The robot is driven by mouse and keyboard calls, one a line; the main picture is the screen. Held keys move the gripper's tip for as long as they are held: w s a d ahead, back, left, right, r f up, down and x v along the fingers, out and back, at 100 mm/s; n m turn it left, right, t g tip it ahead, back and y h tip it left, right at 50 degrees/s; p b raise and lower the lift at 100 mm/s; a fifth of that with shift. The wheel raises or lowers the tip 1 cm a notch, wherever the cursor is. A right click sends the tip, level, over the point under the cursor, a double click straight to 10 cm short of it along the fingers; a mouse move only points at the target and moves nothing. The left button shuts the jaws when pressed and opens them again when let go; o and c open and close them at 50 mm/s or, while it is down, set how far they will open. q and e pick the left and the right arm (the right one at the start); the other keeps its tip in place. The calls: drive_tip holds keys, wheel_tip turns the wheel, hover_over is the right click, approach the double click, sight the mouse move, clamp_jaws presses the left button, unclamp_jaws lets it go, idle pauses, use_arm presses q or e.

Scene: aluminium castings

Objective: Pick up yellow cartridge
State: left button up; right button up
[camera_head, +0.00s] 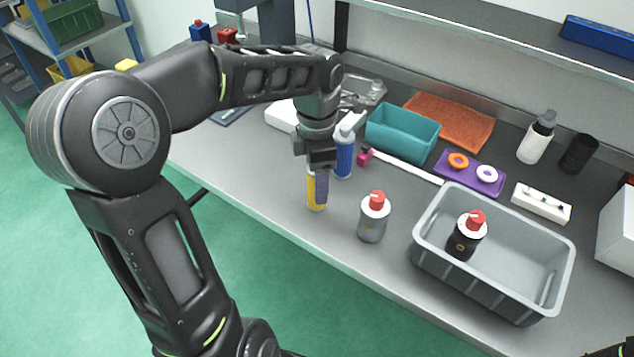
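The yellow cartridge (311,192) stands upright near the front edge of the grey bench. My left gripper (318,178) points down over it, with a finger in front of its right side. The gripper body hides the cartridge's top. I cannot tell whether the fingers press on it or only stand around it. A blue cartridge (344,160) with a white top stands close behind and to the right of the gripper. My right gripper is not in view; only a dark piece of my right arm shows at the bottom right corner.
A grey bottle with a red cap (372,222) stands right of the cartridge. A grey crate (425,240) holds a black red-capped bottle (464,242). Behind are a teal bin (402,136), an orange mat (450,118) and a purple tray (468,184). A shelf overhangs the back.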

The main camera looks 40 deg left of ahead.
use_arm(q)
drive_tip(key=shift+f, duration=0.25)
drive_tip(key=shift+c, duration=0.2)
clamp_jaws()
idle(0.7)
